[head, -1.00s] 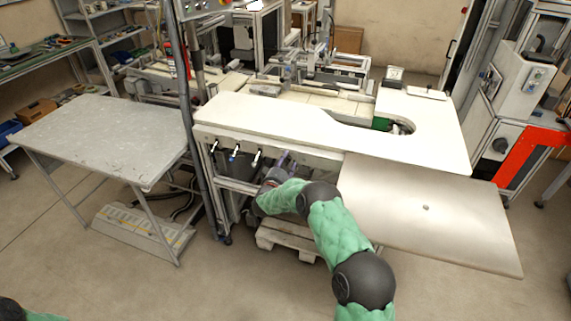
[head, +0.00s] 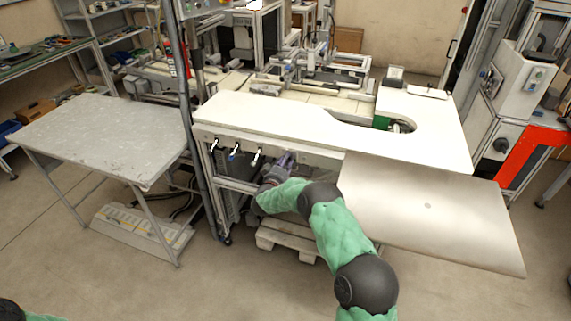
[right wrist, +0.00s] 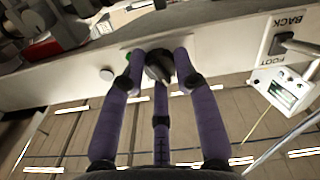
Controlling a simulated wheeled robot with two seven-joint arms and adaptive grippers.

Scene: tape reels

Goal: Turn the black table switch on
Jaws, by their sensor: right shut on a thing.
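The black table switch (right wrist: 158,68) is a round black knob on the pale front face of the table, upper middle in the right wrist view. My right gripper (right wrist: 160,75) has its purple fingers around the knob and is shut on it. In the head view the right gripper (head: 286,160) is at the table's front edge, under the white top (head: 290,122), and hides the knob. My left gripper is out of view; only a bit of the left arm shows at the bottom left corner.
A lever switch (right wrist: 290,42) marked FOOT and BACK is to the right of the knob in the wrist view. Several small levers (head: 233,153) line the table front. A metal sheet (head: 430,215) juts out at right; a grey table (head: 105,135) stands left.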

